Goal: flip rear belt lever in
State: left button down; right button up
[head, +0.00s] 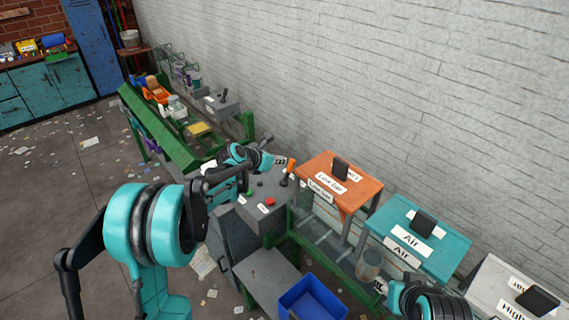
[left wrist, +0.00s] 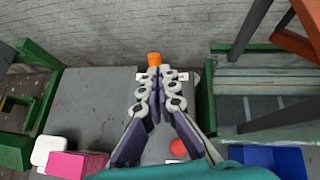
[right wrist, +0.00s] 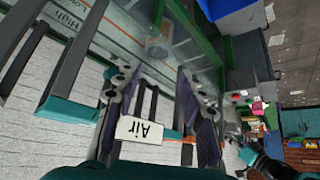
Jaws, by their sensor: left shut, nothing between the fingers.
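A grey control box (head: 262,205) stands at the end of the green-framed belt. A lever with an orange grip (head: 291,166) rises from it. My left gripper (head: 281,162) is shut and empty, with its fingertips at the grip. In the left wrist view the orange knob (left wrist: 154,58) shows just past the closed fingertips (left wrist: 154,72); I cannot tell if they touch. The lever's base is mostly hidden behind the fingers. My right gripper (right wrist: 155,76) is open and empty, its fingers apart near the white "Air" label (right wrist: 139,129).
A red button (head: 270,201) sits on the box. Another grey box with a dark lever (head: 223,96) stands farther along the belt (head: 158,128). Orange (head: 350,182) and teal (head: 418,238) labelled stands are on the right. A blue bin (head: 312,302) is in front. The wall lies behind.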

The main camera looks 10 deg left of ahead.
pick_arm(q)
jog(key=r, duration=0.2)
jog(key=s+r+p, duration=0.1)
jog(key=a+r, duration=0.1)
jog(key=r, duration=0.1)
jog(key=shift+s+r, duration=0.25)
jog(key=shift+r, duration=0.05)
pick_arm(e)
jog(key=shift+w+r, duration=0.45)
jog(key=shift+r, duration=0.3)
jog(key=shift+a, duration=0.1)
jog(key=shift+s, duration=0.1)
pick_arm(q)
jog(key=shift+d, duration=0.1)
